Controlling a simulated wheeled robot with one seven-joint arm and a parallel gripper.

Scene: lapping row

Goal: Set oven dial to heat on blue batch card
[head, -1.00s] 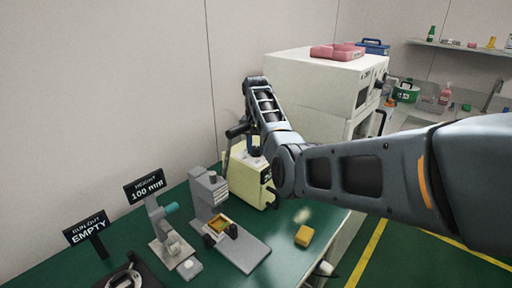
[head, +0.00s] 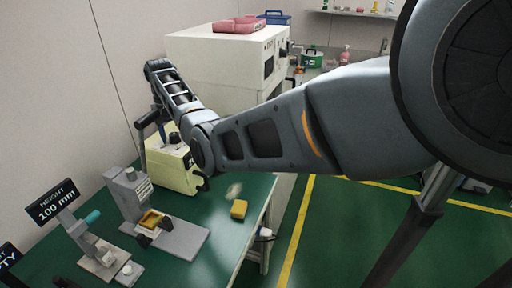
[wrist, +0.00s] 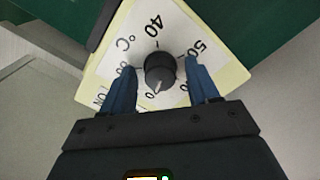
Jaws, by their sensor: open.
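A dark round knob (wrist: 160,72) sits on a pale plate marked °C, with 40 and 50 readable and other figures partly hidden. A light mark on the knob points toward the bottom of the wrist view. My gripper (wrist: 163,78) is open, with one blue finger on each side of the knob; I cannot tell whether they touch it. In the head view, my gripper hangs by a pale yellow box (head: 170,168) with dark knobs on top. A large white oven-like cabinet (head: 215,50) stands behind, with controls on its front. I make out no blue batch card.
The green bench (head: 190,265) carries a grey stand (head: 125,195), a yellow block (head: 239,209) and a "HEIGHT 100 mm" sign (head: 52,200). Pink items (head: 240,25) and a blue box (head: 275,17) top the cabinet. Open floor with yellow lines lies right.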

